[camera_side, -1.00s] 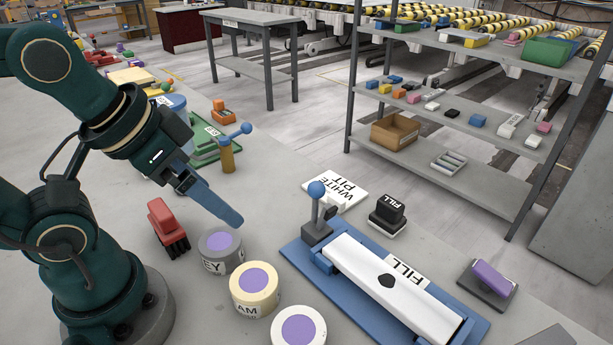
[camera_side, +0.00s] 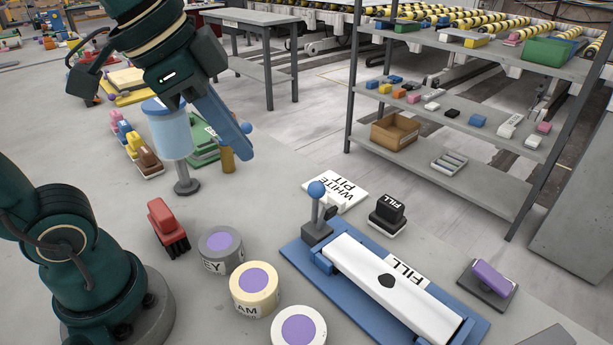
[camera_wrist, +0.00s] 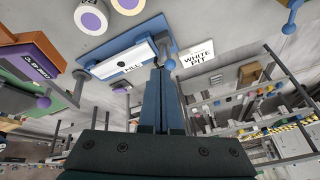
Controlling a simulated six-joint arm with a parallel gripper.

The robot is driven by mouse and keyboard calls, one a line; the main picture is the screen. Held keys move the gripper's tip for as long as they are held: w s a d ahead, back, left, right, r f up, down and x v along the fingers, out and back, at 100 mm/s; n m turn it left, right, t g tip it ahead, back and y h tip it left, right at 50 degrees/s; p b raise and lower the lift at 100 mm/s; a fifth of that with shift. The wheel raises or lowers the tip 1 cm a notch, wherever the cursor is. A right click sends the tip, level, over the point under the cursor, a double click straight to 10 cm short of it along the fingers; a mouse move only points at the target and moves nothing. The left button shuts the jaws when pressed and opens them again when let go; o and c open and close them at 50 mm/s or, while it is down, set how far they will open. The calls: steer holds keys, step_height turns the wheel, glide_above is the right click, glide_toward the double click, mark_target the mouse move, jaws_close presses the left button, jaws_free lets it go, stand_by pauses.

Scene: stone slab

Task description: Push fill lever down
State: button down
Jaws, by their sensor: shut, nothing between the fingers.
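The fill lever (camera_side: 316,200) is a grey post with a blue ball on top, standing upright at the far left end of the blue fill station (camera_side: 292,252). A long white bar (camera_side: 400,290) with a dark patch lies along this station beside a FILL label (camera_side: 408,270). My gripper (camera_side: 246,155) is shut and empty, raised above the slab to the left of and behind the lever, clearly apart from it.
Grey, cream and white pots (camera_side: 254,288) with purple tops stand left of the station. A red brush-like object (camera_side: 167,222), a white pit plate (camera_side: 335,188), a black FILL block (camera_side: 388,210) and a purple-topped block (camera_side: 492,278) lie around. A blue cylinder on a stand (camera_side: 170,135) is behind.

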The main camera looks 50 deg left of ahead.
steer(key=w+d+f+m+g, duration=0.1)
steer(key=w+d+m, duration=0.1)
steer(key=w, duration=0.4)
steer(key=w+d+f+m+g+h, duration=0.1)
steer(key=w+d+m+g, duration=0.1)
steer(key=w+m, duration=0.2)
steer(key=w, duration=0.3)
steer(key=shift+w+d, duration=0.25)
steer(key=shift+d, duration=0.05)
steer(key=shift+f, duration=0.1)
glide_above(316, 205)
steer(key=w+d, duration=0.1)
steer(key=d, duration=0.1)
step_height(316, 205, down, 9)
steer(key=shift+w, duration=0.2)
steer(key=shift+a, duration=0.15)
steer(key=shift+a+h, duration=0.25)
steer(key=shift+h, duration=0.25)
